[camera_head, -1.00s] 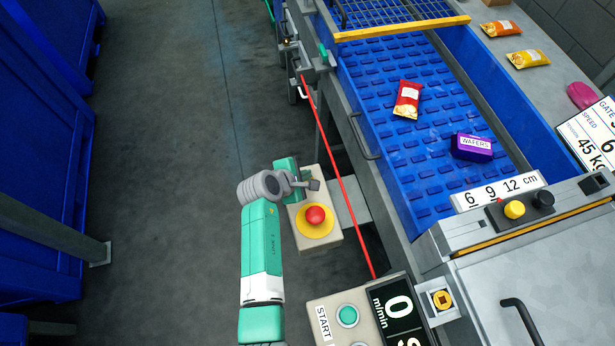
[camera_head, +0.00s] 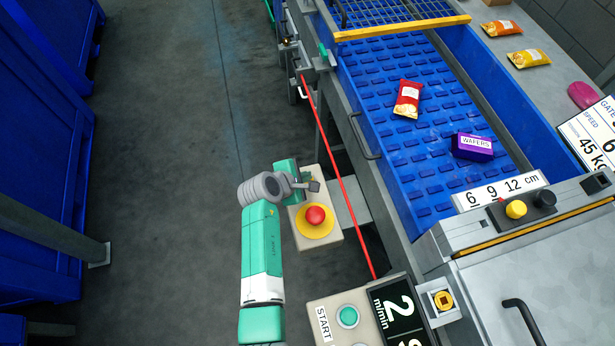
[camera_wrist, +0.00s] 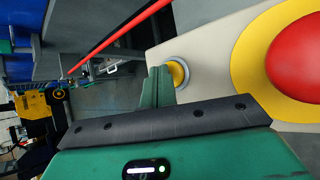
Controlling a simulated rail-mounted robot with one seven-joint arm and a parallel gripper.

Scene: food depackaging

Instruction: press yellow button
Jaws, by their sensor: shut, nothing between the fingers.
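A round yellow button (camera_wrist: 179,72) with a silver ring shows in the wrist view, on a pale control box (camera_wrist: 205,55). My shut, empty fingers (camera_wrist: 158,84) are right at it and hide part of it. I cannot tell whether they touch it or whether it is pressed in. In the head view my gripper (camera_head: 312,186) is over the far end of this box and hides the button. A big red mushroom button (camera_head: 315,215) on a yellow disc sits on the same box. A separate yellow knob (camera_head: 516,209) is on the conveyor's gate panel.
A blue belt (camera_head: 410,170) carries a red packet (camera_head: 407,99) and a purple wafers box (camera_head: 472,147). A red cord (camera_head: 339,178) runs beside the control box. A START panel (camera_head: 325,325) with a display (camera_head: 399,308) reading 2 m/min is near. Open floor lies left.

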